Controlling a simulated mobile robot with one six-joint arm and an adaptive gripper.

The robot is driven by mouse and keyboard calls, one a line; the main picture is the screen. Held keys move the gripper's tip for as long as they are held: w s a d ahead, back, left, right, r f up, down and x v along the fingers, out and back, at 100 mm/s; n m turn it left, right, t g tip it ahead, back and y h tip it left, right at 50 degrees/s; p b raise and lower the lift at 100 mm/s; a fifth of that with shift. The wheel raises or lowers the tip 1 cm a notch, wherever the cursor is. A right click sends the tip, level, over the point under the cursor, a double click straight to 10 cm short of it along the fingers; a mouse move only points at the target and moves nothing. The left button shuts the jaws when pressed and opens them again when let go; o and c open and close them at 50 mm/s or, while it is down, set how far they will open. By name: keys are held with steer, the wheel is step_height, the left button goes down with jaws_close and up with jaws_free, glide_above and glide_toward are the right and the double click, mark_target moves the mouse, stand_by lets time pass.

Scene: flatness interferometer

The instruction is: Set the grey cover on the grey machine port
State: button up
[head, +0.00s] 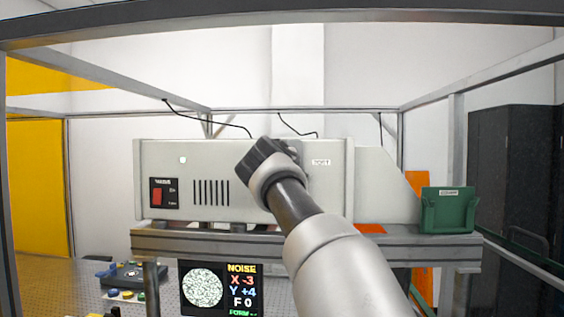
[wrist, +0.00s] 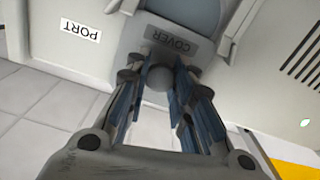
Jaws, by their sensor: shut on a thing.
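The grey machine (head: 215,160) stands on a shelf, with a PORT label (head: 321,162) on its front. The label also shows upside down in the wrist view (wrist: 80,29). My gripper (head: 258,158) is in front of the machine, left of that label. In the wrist view my gripper (wrist: 160,82) is shut on the round knob of the grey cover (wrist: 135,42), which bears an upside-down COVER label. A blue-grey area (wrist: 190,12) shows beyond the cover; I cannot tell whether it is the port or whether the cover touches the machine. In the head view my gripper hides the cover and port.
A green bin (head: 448,210) stands on the shelf (head: 200,243) at the right. A red switch (head: 157,196) and vents (head: 211,193) are on the machine's left front. A screen (head: 221,288) hangs below the shelf. Frame posts and beams surround the space.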

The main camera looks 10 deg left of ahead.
step_height(320, 180, down, 6)
steer(key=b, duration=0.6)
steer(key=shift+f+b, duration=0.2)
steer(key=shift+b, duration=0.15)
stand_by(3.5)
steer(key=o, duration=1.1)
steer(key=shift+s, duration=0.1)
steer(key=s, duration=1.2)
steer(key=shift+r, duration=0.15)
steer(key=shift+w, duration=0.1)
